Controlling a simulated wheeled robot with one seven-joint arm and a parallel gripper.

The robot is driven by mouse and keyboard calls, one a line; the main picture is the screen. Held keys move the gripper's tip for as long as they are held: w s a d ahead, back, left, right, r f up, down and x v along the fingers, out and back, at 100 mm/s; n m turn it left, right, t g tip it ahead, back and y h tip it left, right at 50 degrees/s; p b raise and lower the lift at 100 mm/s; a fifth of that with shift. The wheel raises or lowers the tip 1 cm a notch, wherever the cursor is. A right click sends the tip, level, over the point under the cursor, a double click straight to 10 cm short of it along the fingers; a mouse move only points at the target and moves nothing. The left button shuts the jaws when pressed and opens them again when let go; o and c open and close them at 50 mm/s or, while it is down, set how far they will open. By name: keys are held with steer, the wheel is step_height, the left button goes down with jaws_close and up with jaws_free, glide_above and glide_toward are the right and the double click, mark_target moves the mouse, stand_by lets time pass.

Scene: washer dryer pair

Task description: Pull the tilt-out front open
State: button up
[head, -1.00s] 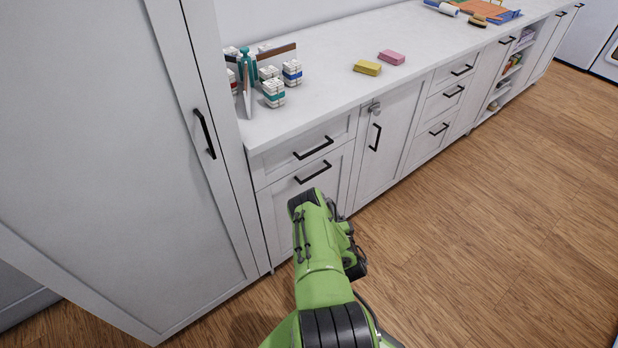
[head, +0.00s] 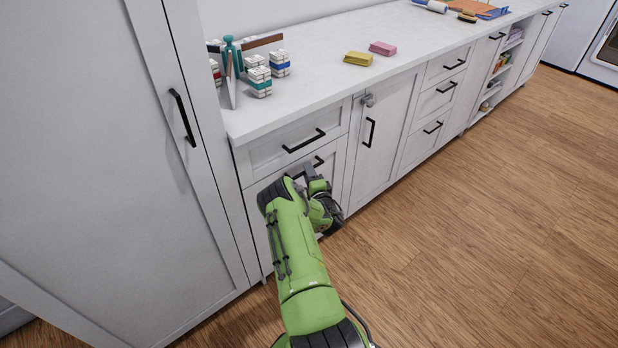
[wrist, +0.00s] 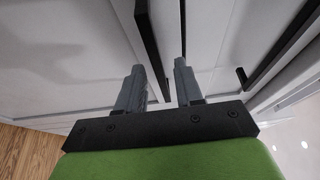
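The tilt-out front (head: 262,205) is the white panel low on the counter's left end, below a drawer front. It looks closed. Its black bar handle (head: 318,161) is partly hidden by my arm in the head view. My gripper (head: 312,176) is at this handle. In the wrist view my gripper (wrist: 160,80) is open, with its two grey fingers apart. A black bar handle (wrist: 150,40) runs into the gap between them, without clear contact on either finger. The fingers' exact depth over the bar is hard to tell.
The drawer above has its own black handle (head: 304,141). A tall white cabinet (head: 90,170) stands close on the left. A door with a latch (head: 369,100) is on the right. The wood floor (head: 480,220) is clear.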

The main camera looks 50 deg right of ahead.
jaws_close()
stand_by(1.4)
